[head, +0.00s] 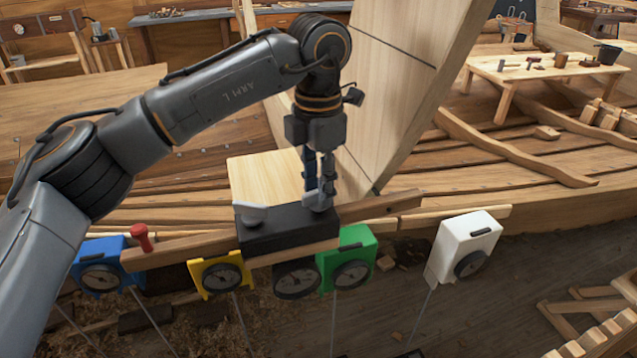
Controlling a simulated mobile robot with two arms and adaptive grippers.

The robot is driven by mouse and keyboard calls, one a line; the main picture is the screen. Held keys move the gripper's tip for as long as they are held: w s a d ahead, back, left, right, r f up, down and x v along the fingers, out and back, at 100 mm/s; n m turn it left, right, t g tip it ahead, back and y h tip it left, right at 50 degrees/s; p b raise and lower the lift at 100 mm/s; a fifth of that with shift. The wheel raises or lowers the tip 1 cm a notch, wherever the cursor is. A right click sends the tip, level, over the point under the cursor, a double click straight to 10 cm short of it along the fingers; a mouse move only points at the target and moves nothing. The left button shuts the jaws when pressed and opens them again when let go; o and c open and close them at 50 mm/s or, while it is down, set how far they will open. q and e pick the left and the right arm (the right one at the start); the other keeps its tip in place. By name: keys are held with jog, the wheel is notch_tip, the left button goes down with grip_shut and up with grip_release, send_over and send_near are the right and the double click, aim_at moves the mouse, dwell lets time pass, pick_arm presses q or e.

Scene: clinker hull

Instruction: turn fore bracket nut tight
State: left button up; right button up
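A long black bracket block (285,236) sits across the wooden rail, with a light grey winged nut (251,214) on its left end. A second light grey nut (317,200) is on its right end, partly hidden by my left gripper (319,190). I cannot tell which nut is the fore one. My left gripper points straight down, with its fingertips at the right nut. The fingers stand close together, and I cannot tell whether they are closed on it. My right gripper is out of view.
Along the rail hang dial boxes: blue (98,254), yellow (206,266), green (353,247) and white (468,236). A red knob (142,237) stands at the left. A tall plank (398,90) rises behind the bracket. A low table (545,68) with small items is at the back right.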

pick_arm(q)
notch_tip(320, 180, up, 12)
dwell(0.4)
